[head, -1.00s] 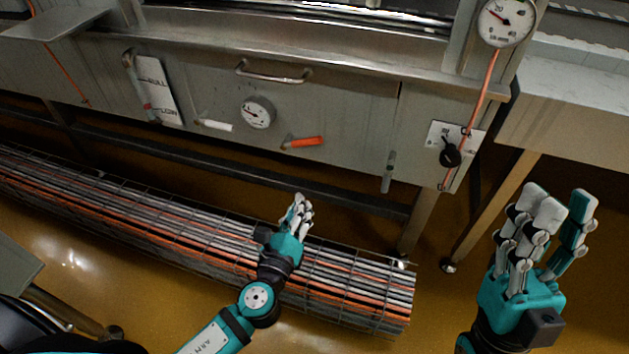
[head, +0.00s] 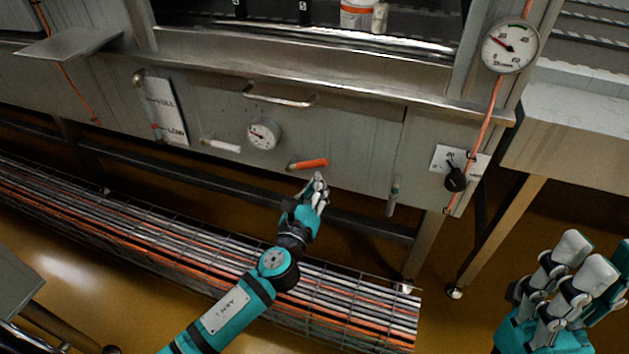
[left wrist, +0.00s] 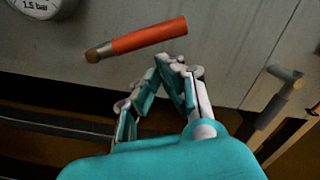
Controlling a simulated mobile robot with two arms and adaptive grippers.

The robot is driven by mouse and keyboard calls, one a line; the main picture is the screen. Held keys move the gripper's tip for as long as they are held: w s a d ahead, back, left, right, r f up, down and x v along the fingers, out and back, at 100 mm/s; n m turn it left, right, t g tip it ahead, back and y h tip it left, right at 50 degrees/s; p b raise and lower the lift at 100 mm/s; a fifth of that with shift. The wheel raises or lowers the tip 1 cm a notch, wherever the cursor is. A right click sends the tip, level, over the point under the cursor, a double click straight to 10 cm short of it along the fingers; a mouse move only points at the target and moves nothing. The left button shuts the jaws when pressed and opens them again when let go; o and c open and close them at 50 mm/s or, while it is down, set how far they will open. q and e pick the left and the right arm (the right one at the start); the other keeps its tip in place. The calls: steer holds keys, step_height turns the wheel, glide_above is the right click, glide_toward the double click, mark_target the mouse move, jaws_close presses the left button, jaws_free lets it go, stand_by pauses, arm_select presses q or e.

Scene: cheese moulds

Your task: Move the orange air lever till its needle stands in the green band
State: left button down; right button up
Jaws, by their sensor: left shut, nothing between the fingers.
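The orange air lever (head: 308,164) sticks out from the steel front panel, nearly level and tilted up to the right. In the left wrist view the lever (left wrist: 145,38) lies just beyond my left gripper (left wrist: 168,66). My left gripper (head: 318,180) is shut and empty, close below the lever's right part, with no visible grip on it. A small round gauge (head: 264,134) is up and left of the lever; its green band cannot be made out. Its lower edge shows in the left wrist view (left wrist: 38,8). My right gripper (head: 597,258) is open and empty at the lower right.
A white lever (head: 221,145) is left of the small gauge. A larger dial (head: 510,46) and a black knob (head: 455,179) are at the right. A metal handle (head: 280,98) is above. A wire-mesh bundle of rods (head: 120,222) lies on the floor below the panel.

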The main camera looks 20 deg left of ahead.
arm_select(q)
steer(key=shift+w+a+r, duration=0.1)
steer(key=shift+r, duration=0.1)
steer(key=shift+a+r+n+p, duration=0.2)
steer(key=shift+r+n+p, duration=0.3)
steer(key=shift+r+p, duration=0.15)
steer(key=shift+w+f, duration=0.1)
